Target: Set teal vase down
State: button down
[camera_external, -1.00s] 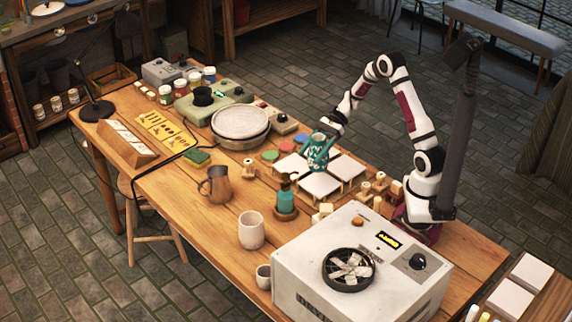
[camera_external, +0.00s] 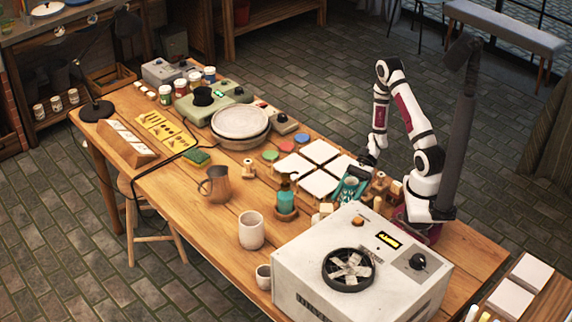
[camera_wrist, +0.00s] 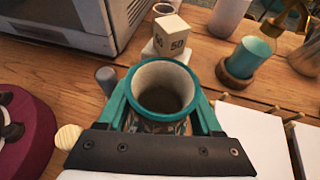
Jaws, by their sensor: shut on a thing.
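The teal vase (camera_wrist: 166,90), patterned with a teal rim and pale inside, is upright between the teal fingers of my gripper (camera_wrist: 165,112) in the wrist view. The fingers are shut on it from both sides. In the external view my gripper (camera_external: 352,186) holds the vase (camera_external: 349,183) low at the right end of the white tiles, behind the kiln-like box. Its base is hidden, so I cannot tell whether it touches the table.
White square tiles (camera_external: 320,152) lie beside the vase. Wooden blocks (camera_wrist: 172,36) stand close to it. The white box with a fan (camera_external: 365,265) is in front. A teal bottle on a wooden base (camera_external: 286,200) stands to the left. The table's middle (camera_external: 228,222) has bare wood.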

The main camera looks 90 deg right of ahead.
jog(key=shift+c, duration=0.2)
grip_release()
jog(key=shift+f, duration=0.1)
